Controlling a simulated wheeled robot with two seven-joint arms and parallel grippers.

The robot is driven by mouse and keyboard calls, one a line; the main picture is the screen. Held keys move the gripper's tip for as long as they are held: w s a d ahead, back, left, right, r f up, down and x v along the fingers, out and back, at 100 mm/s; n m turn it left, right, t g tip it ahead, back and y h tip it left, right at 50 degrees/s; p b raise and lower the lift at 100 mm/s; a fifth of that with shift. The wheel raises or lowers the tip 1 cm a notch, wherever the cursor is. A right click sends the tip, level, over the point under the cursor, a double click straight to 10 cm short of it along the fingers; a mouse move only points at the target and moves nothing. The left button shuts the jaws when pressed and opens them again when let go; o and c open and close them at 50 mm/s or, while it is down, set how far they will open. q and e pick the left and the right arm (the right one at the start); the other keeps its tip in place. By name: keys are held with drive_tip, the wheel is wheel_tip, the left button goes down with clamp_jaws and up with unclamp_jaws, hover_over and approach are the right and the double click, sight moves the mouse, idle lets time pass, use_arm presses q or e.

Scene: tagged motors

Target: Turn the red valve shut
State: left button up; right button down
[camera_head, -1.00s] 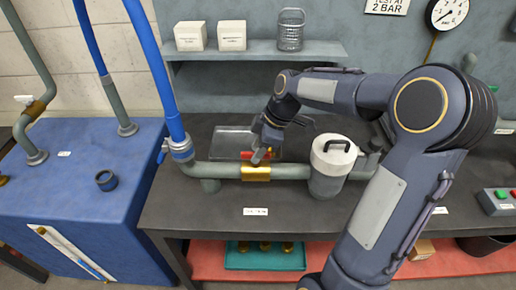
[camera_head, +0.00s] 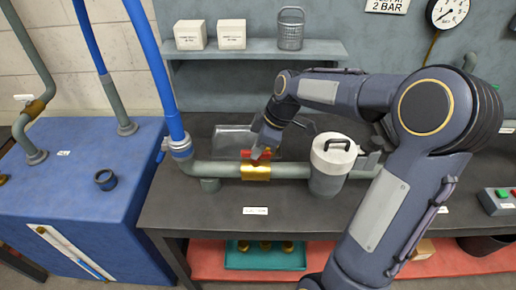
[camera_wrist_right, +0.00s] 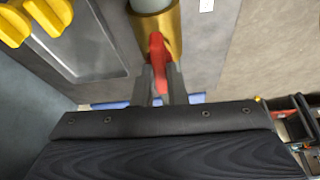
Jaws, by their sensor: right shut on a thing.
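The red valve handle (camera_head: 249,154) sits on a brass valve body (camera_head: 256,172) in the grey-green pipe (camera_head: 290,171) over the dark bench. In the right wrist view the red handle (camera_wrist_right: 158,52) stands between my two fingers, with the brass body (camera_wrist_right: 172,25) behind it. My right gripper (camera_head: 260,153) reaches down from above and is shut on the handle; its fingers (camera_wrist_right: 161,82) also show in the wrist view. The handle's exact angle to the pipe is hard to tell, as the fingers partly cover it. My left gripper is not in view.
A blue hose (camera_head: 165,90) joins the pipe's left end. A clear tray (camera_head: 232,140) lies behind the valve. A shelf (camera_head: 260,50) with boxes and a basket is at the back.

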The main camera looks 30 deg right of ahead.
drive_tip(key=m+t+b, duration=0.1)
drive_tip(key=m, duration=0.2)
drive_tip(key=shift+s+a+h, duration=0.1)
drive_tip(key=shift+h, duration=0.3)
drive_tip(key=m+h, duration=0.1)
drive_tip(key=m, duration=0.1)
drive_tip(key=m+t+h+b, duration=0.1)
drive_tip(key=m, duration=0.2)
drive_tip(key=shift+a+m, duration=0.1)
drive_tip(key=shift+m, duration=0.2)
drive_tip(key=m+h+b, duration=0.1)
drive_tip(key=m, duration=0.1)
drive_tip(key=m+b, duration=0.1)
drive_tip(key=m, duration=0.1)
drive_tip(key=shift+a+f+m+h, duration=0.1)
drive_tip(key=shift+a+m+h, duration=0.05)
drive_tip(key=shift+m+h, duration=0.2)
drive_tip(key=shift+m+g+h+b, duration=0.4)
drive_tip(key=shift+m+h+b, duration=0.45)
drive_tip(key=shift+m, duration=1)
drive_tip(key=c, duration=1.5)
unclamp_jaws()
drive_tip(key=shift+o, duration=0.2)
drive_tip(key=v, duration=0.8)
